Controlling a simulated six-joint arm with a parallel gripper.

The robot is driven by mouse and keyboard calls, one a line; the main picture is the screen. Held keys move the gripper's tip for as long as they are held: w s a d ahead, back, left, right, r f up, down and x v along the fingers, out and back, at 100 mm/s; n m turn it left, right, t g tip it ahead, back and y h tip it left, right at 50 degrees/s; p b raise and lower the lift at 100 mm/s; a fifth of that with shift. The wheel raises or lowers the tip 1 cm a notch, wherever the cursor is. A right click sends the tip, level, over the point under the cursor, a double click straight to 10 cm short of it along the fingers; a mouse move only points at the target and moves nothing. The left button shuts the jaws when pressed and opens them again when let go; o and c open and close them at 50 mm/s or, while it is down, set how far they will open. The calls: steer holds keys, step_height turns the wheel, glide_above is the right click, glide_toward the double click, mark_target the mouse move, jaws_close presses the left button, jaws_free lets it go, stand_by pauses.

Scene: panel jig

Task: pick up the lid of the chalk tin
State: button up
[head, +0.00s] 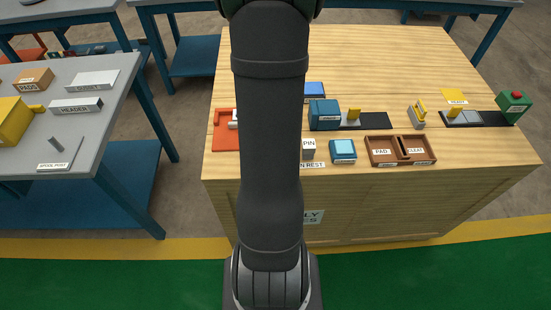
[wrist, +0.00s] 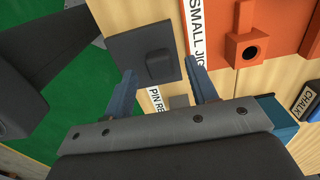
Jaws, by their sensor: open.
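A dark grey square plate with a raised block knob (wrist: 160,64), which looks like the lid, lies on the wooden bench in the wrist view. My gripper (wrist: 159,68) is open and empty, and its two blue fingers show on either side of the knob in the picture. I cannot tell how far above the knob they are. The chalk tin (wrist: 306,104), with a dark rim, blue inside and a CHALK label, is at the right edge. A blue-topped box (head: 315,88), probably the tin, shows in the head view. There my arm hides the gripper and lid.
An orange jig (wrist: 270,35) stands close by in the wrist view, beside a SMALL JIG label (wrist: 196,30). A PIN REST label (wrist: 156,101) is near the plate. A teal block (head: 324,114), light blue box (head: 343,150) and brown divided tray (head: 402,160) stand right of my arm.

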steer(key=shift+f, duration=0.9)
steer(key=c, duration=1.1)
steer(key=shift+r, duration=0.15)
